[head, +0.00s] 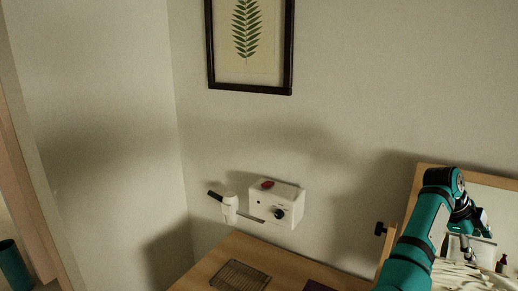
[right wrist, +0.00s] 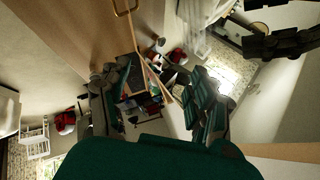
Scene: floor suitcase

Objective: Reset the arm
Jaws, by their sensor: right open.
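My right arm rises at the right of the head view, in front of a wood-framed mirror (head: 424,175). Its gripper is hard to make out there against the mirror. In the right wrist view my right gripper (right wrist: 162,105) shows its two dark green fingers spread apart. Nothing is held between them; a jumble of distant things shows through the gap. My left gripper is in neither view.
A wooden table top (head: 215,270) with a dark grid mat (head: 240,275) lies low in the middle. A framed fern picture (head: 249,45) hangs higher. The wall between is clear.

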